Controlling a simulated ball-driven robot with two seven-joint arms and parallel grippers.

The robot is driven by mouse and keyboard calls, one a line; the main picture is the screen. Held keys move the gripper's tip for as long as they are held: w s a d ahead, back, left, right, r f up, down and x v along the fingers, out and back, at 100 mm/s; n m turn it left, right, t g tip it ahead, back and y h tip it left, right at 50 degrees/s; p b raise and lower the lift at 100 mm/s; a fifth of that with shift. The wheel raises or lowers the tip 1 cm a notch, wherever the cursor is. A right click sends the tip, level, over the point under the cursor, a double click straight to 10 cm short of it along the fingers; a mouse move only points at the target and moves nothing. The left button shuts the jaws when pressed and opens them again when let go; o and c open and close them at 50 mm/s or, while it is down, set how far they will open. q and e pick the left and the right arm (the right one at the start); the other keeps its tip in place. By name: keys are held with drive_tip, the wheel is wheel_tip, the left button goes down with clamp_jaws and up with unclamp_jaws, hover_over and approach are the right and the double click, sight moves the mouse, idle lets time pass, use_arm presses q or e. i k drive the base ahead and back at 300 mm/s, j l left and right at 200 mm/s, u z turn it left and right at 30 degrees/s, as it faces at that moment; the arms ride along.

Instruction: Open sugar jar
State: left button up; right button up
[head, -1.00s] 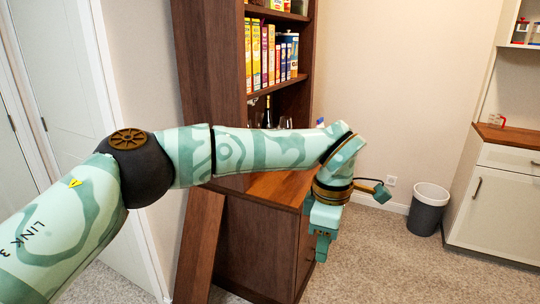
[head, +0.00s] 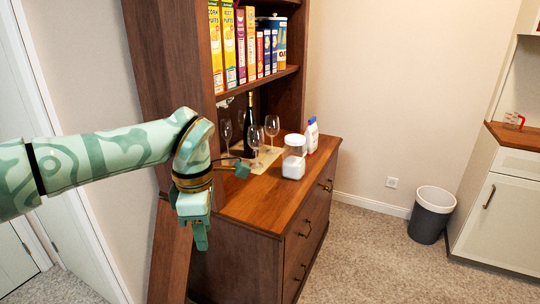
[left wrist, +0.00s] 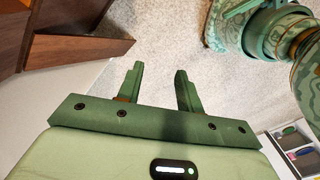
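The sugar jar (head: 293,167) stands upright on the brown hutch counter in the head view. It looks white in its lower part, with a white lid (head: 295,140) on top. My left gripper (head: 202,240) hangs pointing down in front of the hutch's left side, to the left of the jar and well apart from it. In the left wrist view the two fingers of my left gripper (left wrist: 159,82) are spread apart with nothing between them, above carpet. My right gripper is in neither view.
A white bottle (head: 312,135) stands behind the jar. Wine glasses (head: 271,127) and a dark bottle (head: 250,128) stand to its left. Cereal boxes (head: 240,45) fill the shelf above. The counter (head: 258,208) in front of the jar is clear. A bin (head: 432,214) stands on the floor.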

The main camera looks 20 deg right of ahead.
sight(294, 166)
drive_tip(key=i+l, duration=0.25)
drive_tip(key=i+l+u, duration=0.1)
drive_tip(key=l, duration=0.3)
drive_tip(key=i+l, duration=0.3)
drive_tip(key=i+l+u, duration=0.1)
drive_tip(key=i+l, duration=0.15)
drive_tip(key=l, duration=0.15)
drive_tip(key=i+l, duration=0.2)
drive_tip(key=l, duration=0.15)
drive_tip(key=i+l+u, duration=0.1)
drive_tip(key=l, duration=0.25)
drive_tip(key=i+l, duration=0.3)
drive_tip(key=i+l+u, duration=0.1)
drive_tip(key=l, duration=0.35)
drive_tip(key=i, duration=0.1)
